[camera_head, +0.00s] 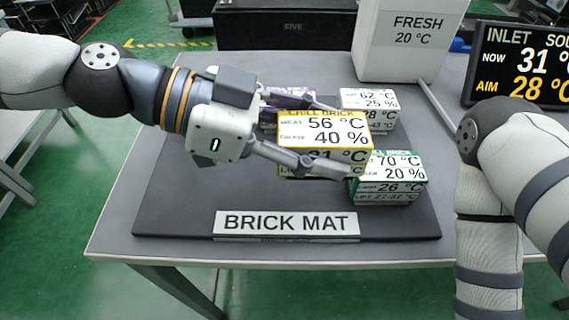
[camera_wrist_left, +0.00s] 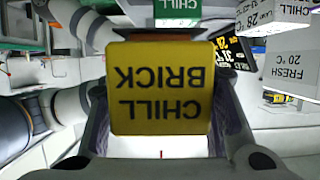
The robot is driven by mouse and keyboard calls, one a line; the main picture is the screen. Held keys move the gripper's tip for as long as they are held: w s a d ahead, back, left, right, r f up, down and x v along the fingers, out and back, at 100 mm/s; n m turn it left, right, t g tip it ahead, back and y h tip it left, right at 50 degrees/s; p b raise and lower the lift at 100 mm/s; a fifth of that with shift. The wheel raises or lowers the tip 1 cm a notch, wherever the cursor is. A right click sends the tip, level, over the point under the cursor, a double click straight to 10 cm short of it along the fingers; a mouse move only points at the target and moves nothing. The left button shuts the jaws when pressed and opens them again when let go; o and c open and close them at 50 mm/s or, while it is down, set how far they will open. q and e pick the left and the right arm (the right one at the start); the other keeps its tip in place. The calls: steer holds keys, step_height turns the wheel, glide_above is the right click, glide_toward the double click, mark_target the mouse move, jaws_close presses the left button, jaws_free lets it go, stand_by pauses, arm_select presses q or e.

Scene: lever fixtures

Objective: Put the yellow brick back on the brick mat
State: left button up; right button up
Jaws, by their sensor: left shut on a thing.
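The yellow brick (camera_head: 325,128) has a white label reading 56 °C and 40 %. My left gripper (camera_head: 342,138) is shut on it, one finger on its far side and one on its near side. In the left wrist view the brick's yellow end face (camera_wrist_left: 160,88) sits between the fingers, its lettering upside down. The black brick mat (camera_head: 180,190) lies on the table under the brick. Whether the brick touches the mat I cannot tell; the lower finger covers part of its lower front. My right gripper is out of view.
On the mat, a green brick (camera_head: 390,178) stands right of the yellow one, a white-labelled brick (camera_head: 370,105) behind it, and a purple brick (camera_head: 290,92) partly hidden behind my gripper. A white FRESH box (camera_head: 405,40) and a display (camera_head: 520,65) stand behind. The mat's front left is clear.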

arm_select(q)
glide_above(287, 188)
step_height(287, 188, down, 6)
steer(key=shift+a+r+b, duration=0.1)
steer(key=shift+b, duration=0.25)
step_height(287, 188, down, 3)
steer(key=shift+r, duration=0.15)
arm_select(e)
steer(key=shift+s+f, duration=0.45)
arm_select(q)
steer(key=shift+f, duration=0.2)
steer(key=o, duration=1.5)
steer(key=shift+o, duration=0.2)
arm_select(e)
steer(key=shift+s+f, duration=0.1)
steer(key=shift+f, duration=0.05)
